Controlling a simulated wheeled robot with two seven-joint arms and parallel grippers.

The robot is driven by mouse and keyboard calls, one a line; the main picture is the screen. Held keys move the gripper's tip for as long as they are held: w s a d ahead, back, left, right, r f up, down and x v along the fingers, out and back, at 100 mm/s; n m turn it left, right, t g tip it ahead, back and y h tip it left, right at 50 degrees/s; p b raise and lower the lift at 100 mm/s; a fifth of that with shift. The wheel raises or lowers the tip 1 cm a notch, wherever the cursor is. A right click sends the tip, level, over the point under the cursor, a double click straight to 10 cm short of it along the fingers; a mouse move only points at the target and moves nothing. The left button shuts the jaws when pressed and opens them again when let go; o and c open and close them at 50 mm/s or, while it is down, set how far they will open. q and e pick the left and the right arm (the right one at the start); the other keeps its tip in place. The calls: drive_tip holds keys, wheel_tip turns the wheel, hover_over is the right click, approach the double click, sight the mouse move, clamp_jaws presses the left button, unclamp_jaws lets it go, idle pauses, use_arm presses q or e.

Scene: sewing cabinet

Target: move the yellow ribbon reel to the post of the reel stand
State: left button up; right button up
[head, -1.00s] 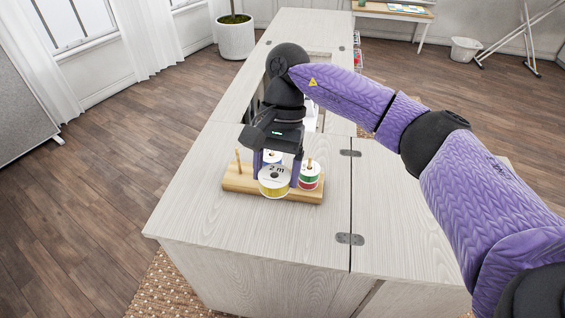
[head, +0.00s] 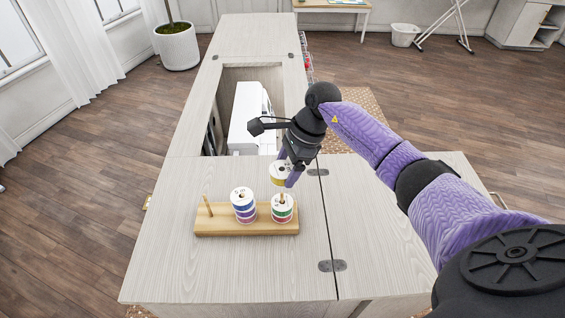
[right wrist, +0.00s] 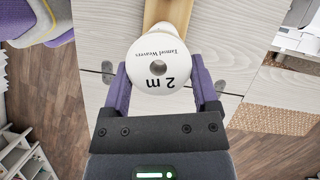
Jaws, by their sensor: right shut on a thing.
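The yellow ribbon reel (head: 280,174), with a white face, is held between the fingers of my right gripper (head: 286,170). In the right wrist view its white face marked "2 m" (right wrist: 157,66) fills the space between the purple fingers. In the head view the reel appears just behind and above the right-hand stack. The wooden reel stand (head: 220,227) rests on the cabinet top. Its left post (head: 207,205) is bare. A blue and purple reel stack (head: 244,207) sits on the middle, and a green and red stack (head: 282,209) on the right post. My left gripper is not in view.
The cabinet top (head: 180,270) is bare around the stand. A white sewing machine (head: 243,120) sits in the recess behind it. Metal hinges (head: 332,266) lie along the seam to the right. A potted plant (head: 177,47) stands on the floor at the back left.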

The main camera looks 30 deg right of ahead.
wheel_tip(320, 180, down, 3)
drive_tip(key=shift+f+b, duration=0.1)
drive_tip(key=shift+b, duration=0.7)
drive_tip(key=shift+f, duration=0.1)
drive_tip(key=shift+f+b, duration=0.65)
drive_tip(key=shift+b, duration=0.05)
drive_tip(key=shift+f, duration=0.15)
drive_tip(key=shift+f+b, duration=1.4)
drive_tip(key=shift+b, duration=0.05)
drive_tip(key=o, duration=1.1)
